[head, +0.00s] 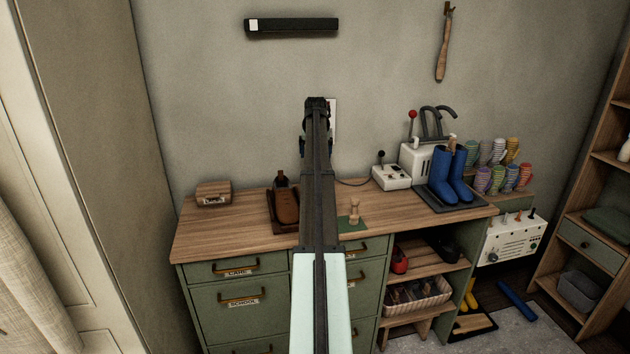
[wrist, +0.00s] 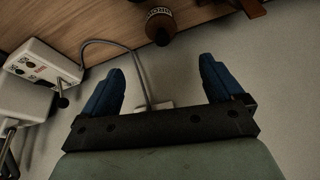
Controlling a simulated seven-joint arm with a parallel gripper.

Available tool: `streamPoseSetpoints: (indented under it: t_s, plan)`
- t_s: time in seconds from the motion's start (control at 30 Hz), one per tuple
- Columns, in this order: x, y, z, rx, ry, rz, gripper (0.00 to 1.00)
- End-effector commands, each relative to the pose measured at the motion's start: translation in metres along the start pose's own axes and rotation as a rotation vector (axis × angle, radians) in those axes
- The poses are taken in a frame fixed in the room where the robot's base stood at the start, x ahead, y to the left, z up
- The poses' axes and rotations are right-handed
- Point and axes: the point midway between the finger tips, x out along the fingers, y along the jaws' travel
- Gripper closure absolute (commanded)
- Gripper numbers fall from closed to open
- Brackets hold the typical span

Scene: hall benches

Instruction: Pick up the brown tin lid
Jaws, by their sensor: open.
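In the wrist view, a small round tin with a dark brown lid (wrist: 160,27) stands on the wooden bench near its wall edge. A pale lettered band shows around its rim. It lies beyond my fingertips, roughly in line with the gap between them. In the head view my arm hides that spot, so I cannot make out the tin there. My gripper (wrist: 160,76) is open, with two blue fingers spread apart and nothing between them. In the head view my gripper (head: 317,142) is against the wall background, above the bench's back edge.
The wooden bench (head: 240,227) carries a brown shoe (head: 286,207), a wooden knobbed item (head: 353,212), a small brown box (head: 213,193), a white device (head: 391,178) and blue boots (head: 442,177). A grey cable (wrist: 132,58) runs to the wall beside the tin.

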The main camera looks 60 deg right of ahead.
Motion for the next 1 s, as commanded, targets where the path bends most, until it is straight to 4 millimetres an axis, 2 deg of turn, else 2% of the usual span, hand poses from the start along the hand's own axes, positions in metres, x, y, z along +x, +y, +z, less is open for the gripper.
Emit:
streamPoseSetpoints:
  t_s: [0.17,0.43,0.77,1.0]
  plan:
    - [0.021,-0.001,0.001,-0.001,-0.002,-0.001,0.06]
    - [0.068,-0.001,0.001,-0.003,-0.003,-0.002,0.06]
    - [0.089,-0.002,0.000,-0.003,-0.003,-0.002,0.06]
    - [0.118,-0.004,-0.004,-0.003,-0.003,-0.002,0.06]
